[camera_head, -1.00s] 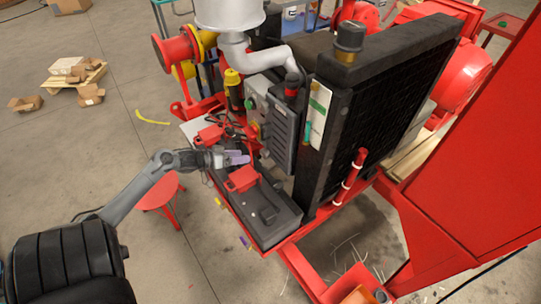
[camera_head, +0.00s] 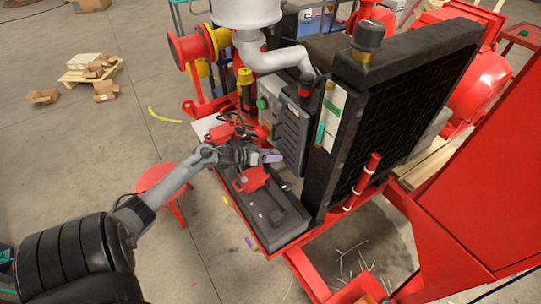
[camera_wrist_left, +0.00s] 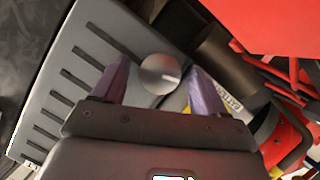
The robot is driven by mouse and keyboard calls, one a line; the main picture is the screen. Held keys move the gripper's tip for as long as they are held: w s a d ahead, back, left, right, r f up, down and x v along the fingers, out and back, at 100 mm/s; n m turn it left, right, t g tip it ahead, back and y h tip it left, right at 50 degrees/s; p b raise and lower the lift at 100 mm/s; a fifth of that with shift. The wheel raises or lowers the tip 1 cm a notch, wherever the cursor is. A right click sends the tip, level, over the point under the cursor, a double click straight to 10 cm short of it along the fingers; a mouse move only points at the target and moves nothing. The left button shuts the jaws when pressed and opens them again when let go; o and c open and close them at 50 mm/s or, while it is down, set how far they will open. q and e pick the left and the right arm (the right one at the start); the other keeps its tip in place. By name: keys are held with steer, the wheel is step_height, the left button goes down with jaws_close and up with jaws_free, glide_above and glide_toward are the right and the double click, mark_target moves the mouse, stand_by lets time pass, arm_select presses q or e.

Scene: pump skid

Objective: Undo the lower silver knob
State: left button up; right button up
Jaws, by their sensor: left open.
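A round silver knob (camera_wrist_left: 159,73) shows in the left wrist view, between the two purple fingertips of my left gripper (camera_wrist_left: 160,88). The fingers stand apart on either side of it with gaps, and I see no contact. In the head view my left gripper (camera_head: 271,157) is open beside the grey ribbed panel (camera_head: 291,135), also seen in the wrist view (camera_wrist_left: 75,60). I cannot pick out the knob for certain in the head view. Only one silver knob shows clearly in the wrist view. My right gripper is not in view.
A red clamp-like part (camera_head: 252,180) sits on the dark box (camera_head: 272,218) just below the gripper. The black radiator (camera_head: 392,120) stands to the right. A red stool (camera_head: 158,180) is below my left arm. The floor to the left is mostly clear.

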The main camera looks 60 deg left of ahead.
arm_select(q)
steer(key=shift+c, duration=0.5)
steer(key=c, duration=1)
steer(key=shift+o, duration=0.2)
